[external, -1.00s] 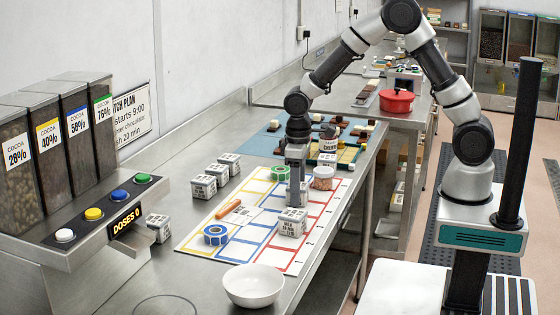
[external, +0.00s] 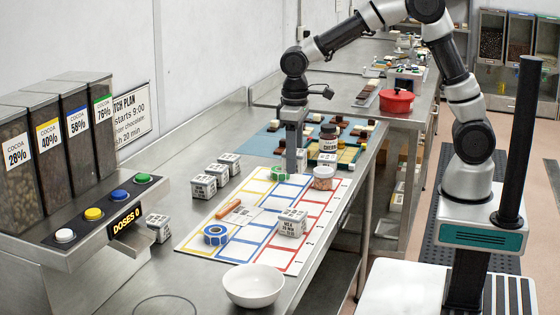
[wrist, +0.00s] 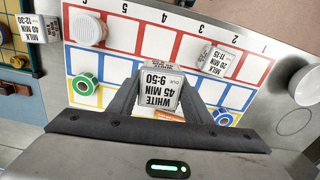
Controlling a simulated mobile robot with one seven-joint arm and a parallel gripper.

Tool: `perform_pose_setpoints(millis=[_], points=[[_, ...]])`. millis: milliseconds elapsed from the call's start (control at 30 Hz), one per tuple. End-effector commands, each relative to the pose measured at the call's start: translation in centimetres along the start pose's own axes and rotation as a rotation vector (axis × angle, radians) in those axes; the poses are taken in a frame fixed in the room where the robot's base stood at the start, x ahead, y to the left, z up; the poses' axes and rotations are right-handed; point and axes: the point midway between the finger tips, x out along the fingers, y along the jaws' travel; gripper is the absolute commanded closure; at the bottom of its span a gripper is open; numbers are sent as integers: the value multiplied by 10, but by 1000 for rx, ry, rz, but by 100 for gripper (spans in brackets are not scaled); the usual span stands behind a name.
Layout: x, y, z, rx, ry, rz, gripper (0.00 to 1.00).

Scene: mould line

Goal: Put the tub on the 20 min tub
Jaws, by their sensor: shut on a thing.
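My gripper (wrist: 157,100) is shut on a small white tub (wrist: 160,92) labelled "WHITE 45 MIN 9:50", seen between the fingers in the wrist view. In the external view my gripper (external: 292,165) is above the far part of the grid mat, and its finger mostly hides the held tub. The 20 min tub (wrist: 218,62), labelled "MILK 20 MIN", stands upright on the mat near the red cells. It also shows in the external view (external: 291,222), nearer the camera than my gripper. Nothing rests on it.
A white bowl (external: 253,286) stands in front.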

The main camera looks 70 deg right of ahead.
Motion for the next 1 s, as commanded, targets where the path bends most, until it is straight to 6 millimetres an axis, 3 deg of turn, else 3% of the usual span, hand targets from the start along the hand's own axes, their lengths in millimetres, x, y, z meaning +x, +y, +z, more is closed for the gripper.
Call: perform_pose_setpoints(millis=[33,100,200,333,433,1000], points=[[-5,-22,0,-1,6,-1,80],[-14,-49,4,20,5,-2,80],[-25,-83,12,47,4,-1,80],[-36,-112,21,75,2,0,80],[-33,-122,25,88,-1,1,80],[48,-123,26,91,-3,2,80]])
